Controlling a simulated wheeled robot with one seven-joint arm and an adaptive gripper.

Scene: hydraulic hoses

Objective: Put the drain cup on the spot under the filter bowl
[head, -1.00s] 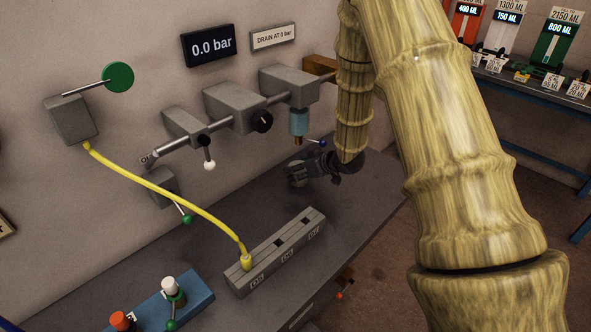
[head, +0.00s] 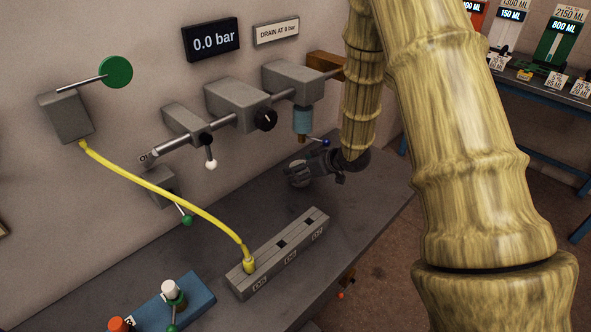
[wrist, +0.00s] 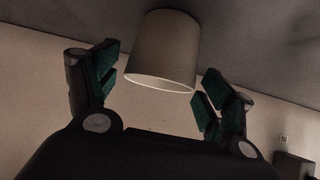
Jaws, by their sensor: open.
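The drain cup, a pale cream cup (wrist: 163,50), shows in the wrist view just beyond and between my fingers. That view looks turned over: the grey bench surface is at the top and the cup's rim faces down in the picture. My gripper (wrist: 150,88) is open, one finger on each side of the cup, with gaps showing. In the head view my gripper (head: 298,174) is low over the bench, below the filter bowl (head: 302,120), a blue cylinder under a grey block. I cannot make out the cup there. The spot under the bowl is not discernible.
A blue-tipped lever (head: 325,142) sticks out beside the bowl, close to my arm. A grey slotted block (head: 285,258) with a yellow hose (head: 180,202) stands in front. A blue base with knobs (head: 190,302) is at the front left. The bench between is clear.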

